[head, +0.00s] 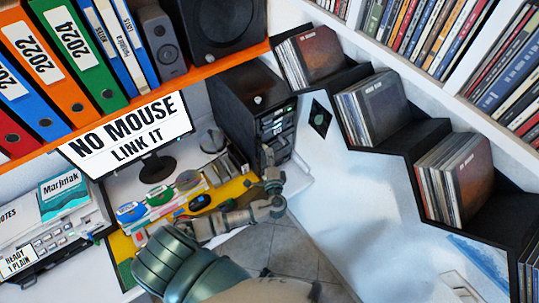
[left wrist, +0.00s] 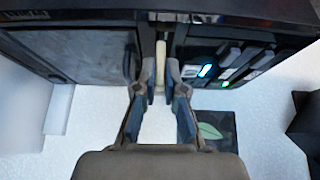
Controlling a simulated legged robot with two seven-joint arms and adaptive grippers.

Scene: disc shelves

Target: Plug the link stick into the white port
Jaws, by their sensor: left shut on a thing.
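My left gripper (head: 268,160) is in front of the black computer tower (head: 240,95). In the left wrist view its fingers (left wrist: 160,85) are shut on a narrow pale stick (left wrist: 161,54), which I take to be the link stick. The stick points toward the tower front (left wrist: 80,50); whether it touches the tower I cannot tell. To the right of the stick, the tower has several slots, with a bright white-blue light (left wrist: 205,71) and a greenish light (left wrist: 228,74). Which one is the white port is unclear. My right gripper is not in view.
A monitor (head: 125,130) reading "NO MOUSE LINK IT" stands left of the tower. Coloured items lie on the yellow desk mat (head: 228,190). An orange shelf edge (head: 190,70) runs above. Stepped black disc shelves (head: 400,135) stand right. A dark leaf card (left wrist: 208,130) lies below the slots.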

